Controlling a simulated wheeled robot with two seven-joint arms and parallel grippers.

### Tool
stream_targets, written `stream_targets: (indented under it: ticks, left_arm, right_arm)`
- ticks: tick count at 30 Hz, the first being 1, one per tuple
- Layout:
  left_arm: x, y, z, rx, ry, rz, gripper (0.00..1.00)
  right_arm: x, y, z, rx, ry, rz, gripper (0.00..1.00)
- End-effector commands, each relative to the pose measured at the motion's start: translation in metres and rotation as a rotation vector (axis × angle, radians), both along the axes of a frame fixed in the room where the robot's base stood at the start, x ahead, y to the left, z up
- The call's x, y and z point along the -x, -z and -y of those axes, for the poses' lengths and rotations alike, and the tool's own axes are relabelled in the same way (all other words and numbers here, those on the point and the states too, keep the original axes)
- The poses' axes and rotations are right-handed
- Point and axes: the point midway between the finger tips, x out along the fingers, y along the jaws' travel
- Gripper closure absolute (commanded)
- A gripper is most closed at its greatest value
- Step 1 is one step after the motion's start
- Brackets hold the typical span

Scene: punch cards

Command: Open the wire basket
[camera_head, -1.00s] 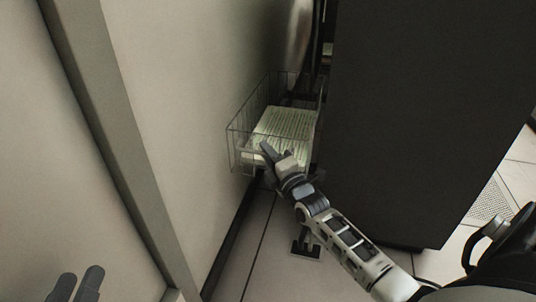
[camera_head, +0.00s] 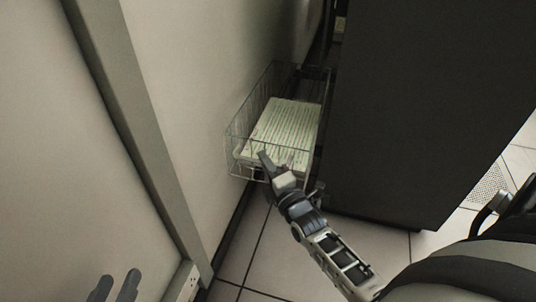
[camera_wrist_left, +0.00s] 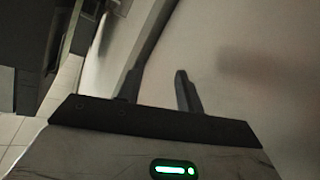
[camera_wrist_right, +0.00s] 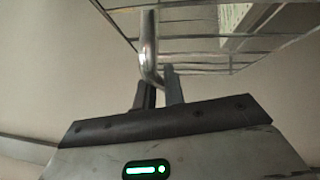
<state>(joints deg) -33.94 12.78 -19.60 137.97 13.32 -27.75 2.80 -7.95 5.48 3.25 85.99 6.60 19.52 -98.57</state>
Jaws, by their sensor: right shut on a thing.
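The wire basket (camera_head: 232,150) juts out low between the pale wall panel and the dark cabinet, with a stack of printed sheets (camera_head: 285,128) lying in it. My right gripper (camera_head: 268,165) is at the front of the basket. In the right wrist view its fingers (camera_wrist_right: 160,90) are shut on a curved metal handle (camera_wrist_right: 149,55) just below the basket wires (camera_wrist_right: 205,65). My left gripper (camera_head: 115,288) is at the lower left, away from the basket. In the left wrist view its fingers (camera_wrist_left: 160,90) are apart with nothing between them.
The dark cabinet (camera_head: 425,110) stands close on the basket's right. The pale panel (camera_head: 190,80) runs along its left, with a grey vertical post (camera_head: 125,130) nearer me. Tiled floor (camera_head: 255,260) is clear in front of the basket.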

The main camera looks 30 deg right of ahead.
Motion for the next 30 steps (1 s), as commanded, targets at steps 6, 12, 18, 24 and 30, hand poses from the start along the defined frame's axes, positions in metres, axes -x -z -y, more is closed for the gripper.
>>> stream_targets:
  ticks: [6, 12, 18, 24, 30]
  left_arm:
    - [0.000, 0.000, 0.000, 0.001, 0.000, 0.002, 0.64]
    - [0.000, -0.001, 0.000, 0.003, 0.001, 0.002, 0.64]
    - [-0.001, -0.005, -0.001, -0.007, -0.001, 0.008, 0.64]
    - [-0.001, -0.009, -0.003, -0.055, -0.004, 0.010, 0.64]
    - [0.003, 0.004, -0.006, -0.102, 0.003, -0.036, 0.64]
  right_arm:
    - [0.000, 0.000, 0.000, 0.001, 0.000, -0.001, 0.68]
    - [0.000, 0.000, 0.001, 0.001, 0.000, 0.000, 0.68]
    - [0.011, 0.001, 0.000, 0.001, 0.000, -0.002, 0.68]
    - [0.051, 0.006, -0.003, -0.001, 0.001, -0.007, 0.68]
    - [0.100, 0.013, -0.006, -0.001, 0.002, -0.007, 0.68]
